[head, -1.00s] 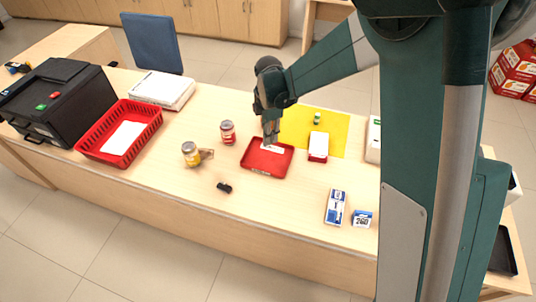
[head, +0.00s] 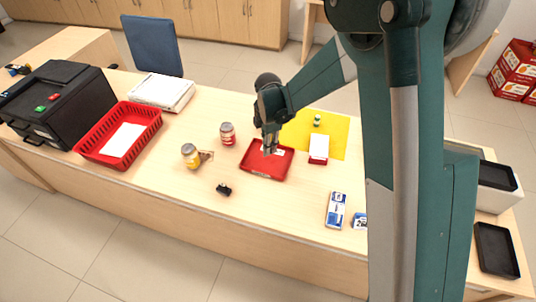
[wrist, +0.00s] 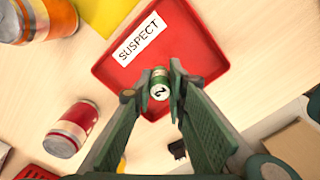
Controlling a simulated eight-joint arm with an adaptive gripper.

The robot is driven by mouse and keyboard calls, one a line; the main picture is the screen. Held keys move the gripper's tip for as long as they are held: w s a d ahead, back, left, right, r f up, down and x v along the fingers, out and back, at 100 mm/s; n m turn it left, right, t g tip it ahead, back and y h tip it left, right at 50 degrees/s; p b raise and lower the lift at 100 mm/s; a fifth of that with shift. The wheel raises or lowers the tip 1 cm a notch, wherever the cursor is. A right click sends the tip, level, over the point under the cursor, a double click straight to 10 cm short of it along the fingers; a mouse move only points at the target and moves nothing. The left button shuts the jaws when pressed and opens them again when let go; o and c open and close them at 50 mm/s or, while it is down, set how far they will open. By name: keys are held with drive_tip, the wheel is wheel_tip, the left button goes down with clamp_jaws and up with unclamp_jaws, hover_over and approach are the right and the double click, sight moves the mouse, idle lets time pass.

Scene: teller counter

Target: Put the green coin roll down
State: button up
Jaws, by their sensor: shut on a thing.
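My gripper (head: 268,150) is over the red tray (head: 262,173) in the head view, pointing down. In the wrist view its two fingers (wrist: 160,90) are shut on the green coin roll (wrist: 160,83), whose pale end with a dark mark faces the camera. The roll appears in front of the red tray (wrist: 200,45), which bears a white label reading SUSPECT (wrist: 142,37). I cannot tell whether the roll touches the tray floor. In the head view the roll is too small to make out between the fingers.
A yellow mat (head: 335,130) behind the tray bears a small green item (head: 317,120). A red-and-white box (head: 318,149) stands right of the tray. A can (head: 227,134), a jar (head: 190,156) and a small black item (head: 223,190) are to the left. The front counter is mostly clear.

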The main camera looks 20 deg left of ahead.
drive_tip(key=shift+f, duration=0.3)
drive_tip(key=shift+f, duration=1.9)
drive_tip(key=shift+f+b, duration=0.15)
drive_tip(key=shift+b, duration=0.25)
drive_tip(key=o, duration=0.9)
drive_tip(key=shift+o, duration=0.2)
wheel_tip(320, 180, up, 12)
drive_tip(key=shift+r+p, duration=0.2)
drive_tip(key=shift+p, duration=0.7)
drive_tip(key=shift+d, duration=0.1)
